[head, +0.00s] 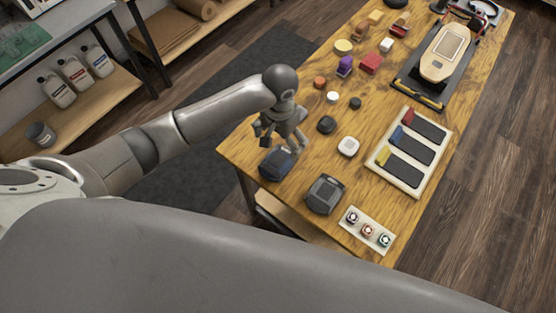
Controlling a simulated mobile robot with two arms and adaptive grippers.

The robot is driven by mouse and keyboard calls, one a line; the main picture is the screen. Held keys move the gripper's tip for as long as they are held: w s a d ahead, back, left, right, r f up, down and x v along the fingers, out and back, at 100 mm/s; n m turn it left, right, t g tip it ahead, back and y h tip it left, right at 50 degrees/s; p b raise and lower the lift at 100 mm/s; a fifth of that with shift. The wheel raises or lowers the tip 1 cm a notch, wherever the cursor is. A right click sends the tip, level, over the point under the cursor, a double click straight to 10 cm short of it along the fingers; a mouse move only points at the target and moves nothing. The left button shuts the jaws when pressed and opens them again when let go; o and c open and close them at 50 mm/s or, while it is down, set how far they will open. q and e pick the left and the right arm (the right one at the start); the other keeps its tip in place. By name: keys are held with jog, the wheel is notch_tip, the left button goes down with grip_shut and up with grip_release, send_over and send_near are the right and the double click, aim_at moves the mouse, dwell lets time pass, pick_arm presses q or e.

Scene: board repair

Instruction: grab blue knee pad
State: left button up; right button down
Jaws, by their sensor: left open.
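The blue knee pad (277,167) lies near the left edge of the wooden table, dark blue and partly covered from view by my gripper. My left gripper (281,146) points down just above it with its fingers open; nothing shows held between them. I cannot tell whether the fingers touch the pad. A second knee pad, dark grey (326,194), lies to the right of the blue one, closer to the table's near end. My right gripper is out of view.
A white board with three round buttons (368,230) lies at the table's near corner. A tray with dark grip-tape strips (433,175) is to the right. Small black (326,124) and white (348,146) blocks lie beyond the pads. A skateboard deck (446,56) is farther back.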

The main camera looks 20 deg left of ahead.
pick_arm(q)
send_over(278, 159)
jog(key=f, duration=0.4)
jog(key=shift+w+f, duration=0.2)
jog(key=shift+w, duration=0.15)
jog(key=f, duration=0.2)
jog(key=f+p, duration=0.1)
jog(key=f, duration=0.1)
jog(key=shift+s, duration=0.4)
jog(key=shift+f, duration=0.65)
jog(key=c, duration=1.1)
jog(key=shift+c, duration=0.3)
jog(key=shift+r, duration=0.15)
